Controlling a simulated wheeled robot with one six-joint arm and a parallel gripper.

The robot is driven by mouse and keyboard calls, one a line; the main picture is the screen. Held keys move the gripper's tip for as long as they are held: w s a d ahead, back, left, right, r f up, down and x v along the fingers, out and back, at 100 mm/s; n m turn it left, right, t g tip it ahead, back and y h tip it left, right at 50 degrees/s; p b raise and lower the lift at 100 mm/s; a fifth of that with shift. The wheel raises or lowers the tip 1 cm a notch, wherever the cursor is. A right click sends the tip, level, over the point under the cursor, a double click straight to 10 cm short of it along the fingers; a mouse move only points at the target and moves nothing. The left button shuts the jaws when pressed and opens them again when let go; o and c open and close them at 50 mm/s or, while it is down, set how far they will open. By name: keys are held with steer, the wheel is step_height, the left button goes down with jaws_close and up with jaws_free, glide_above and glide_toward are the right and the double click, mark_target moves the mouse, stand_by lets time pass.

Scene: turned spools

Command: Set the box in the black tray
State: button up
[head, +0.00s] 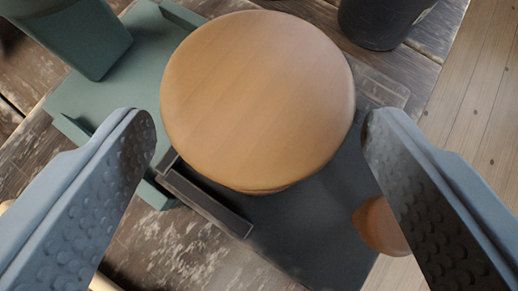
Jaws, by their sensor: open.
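My gripper (260,122) is open, with one ridged blue-grey finger on each side of the view. A large round wooden spool top (258,95) fills the middle between the fingertips, and I cannot tell whether they touch it. The black tray (318,232) lies beneath the spool, with its raised near-left rim showing; the spool hides much of it. A teal box-like thing (75,38) with tapered sides stands at the upper left, cut off by the frame. I cannot tell for sure that it is the task's box.
A teal tray (95,97) lies at the left under the teal thing, beside the black tray. A dark round container (380,20) stands at the top right. A smaller wooden piece (378,228) lies by the right finger, partly hidden. Worn wooden table boards (190,250) show at the bottom.

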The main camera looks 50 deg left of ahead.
steer(key=v, duration=0.9)
steer(key=shift+s+r, duration=0.1)
steer(key=s+d+r+m+t+h, duration=0.4)
steer(key=s+r, duration=0.5)
steer(key=s, duration=0.5)
steer(key=s+d+r+m+t+h, duration=0.4)
steer(key=s+d+r, duration=0.5)
steer(key=s, duration=0.5)
steer(key=r+m+t, duration=0.1)
steer(key=m+t, duration=0.1)
steer(key=shift+s+d+r+t, duration=0.15)
steer(key=shift+s+d+t, duration=0.05)
steer(key=shift+s+t, duration=0.15)
steer(key=shift+a, duration=0.1)
